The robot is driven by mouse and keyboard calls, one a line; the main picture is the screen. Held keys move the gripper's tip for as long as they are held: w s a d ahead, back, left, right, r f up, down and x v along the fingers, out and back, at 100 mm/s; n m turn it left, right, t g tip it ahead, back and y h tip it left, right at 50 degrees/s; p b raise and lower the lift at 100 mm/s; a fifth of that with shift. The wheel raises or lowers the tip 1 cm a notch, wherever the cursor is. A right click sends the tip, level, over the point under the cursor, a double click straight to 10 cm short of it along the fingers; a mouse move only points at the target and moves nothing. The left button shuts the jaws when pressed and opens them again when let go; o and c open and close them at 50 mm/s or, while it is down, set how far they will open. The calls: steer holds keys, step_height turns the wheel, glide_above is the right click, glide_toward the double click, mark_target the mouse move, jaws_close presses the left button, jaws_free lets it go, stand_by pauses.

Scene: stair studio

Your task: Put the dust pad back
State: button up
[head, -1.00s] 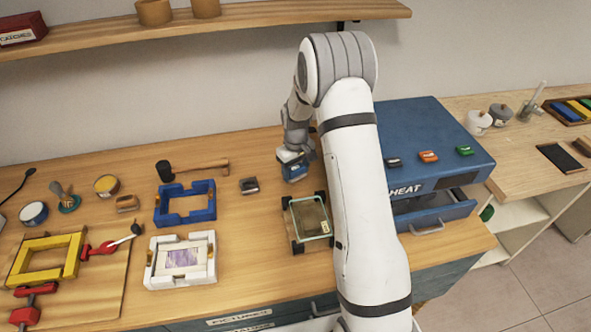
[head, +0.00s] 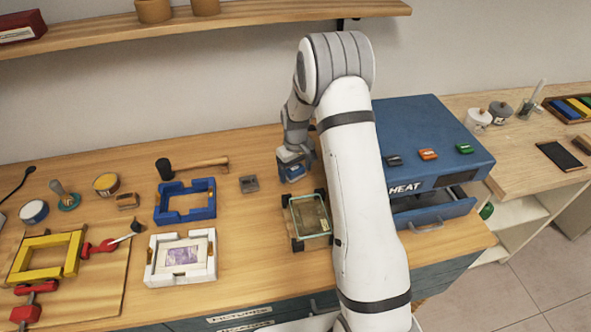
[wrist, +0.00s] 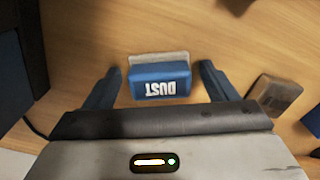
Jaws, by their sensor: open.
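The dust pad is a blue block with a pale pad edge and the white word DUST, and it lies between my fingers in the wrist view (wrist: 160,82). My gripper (wrist: 160,69) is open, with a gap between each blue finger and the pad. In the head view my gripper (head: 292,172) is low over the wooden bench, behind the glass piece in its dark-cornered holder. There I cannot clearly separate the pad from the blue fingers.
A small grey block (head: 249,184) lies left of my gripper. The glass piece (head: 310,215) is in front, and the blue HEAT press (head: 430,140) is to the right. A blue frame (head: 184,216), white frame (head: 160,276) and mallet (head: 200,164) are to the left.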

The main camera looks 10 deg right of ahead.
mark_target(296, 169)
step_height(296, 169, up, 12)
steer(key=b, duration=0.2)
steer(key=s+r+m+t, duration=0.2)
steer(key=s+r, duration=1)
steer(key=s, duration=0.3)
steer(key=s+r+m+t, duration=0.1)
steer(key=s+m, duration=0.1)
steer(key=s, duration=1.5)
steer(key=shift+m, duration=0.3)
